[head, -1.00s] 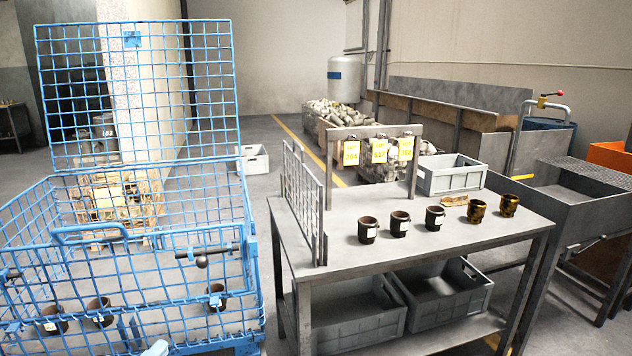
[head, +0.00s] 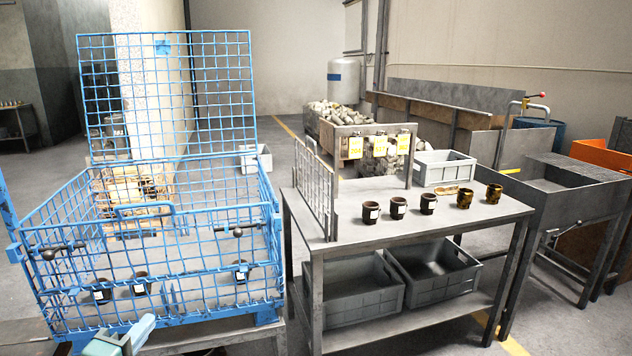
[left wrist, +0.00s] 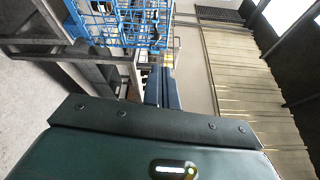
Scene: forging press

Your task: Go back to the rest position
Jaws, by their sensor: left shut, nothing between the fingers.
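My left gripper (head: 141,330) shows at the bottom left of the head view, in front of the blue wire cage (head: 165,37). It is shut and empty, apart from the cage. In the left wrist view its closed fingers (left wrist: 163,90) show beyond the dark housing, with part of the cage above them. My right gripper is in neither view.
Dark cups (head: 141,284) with white labels stand inside the cage. To the right, a grey table (head: 420,230) carries a row of several cups (head: 398,208), a metal rack and a grey crate (head: 444,168). Two crates sit on its lower shelf. Floor shows between cage and wall.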

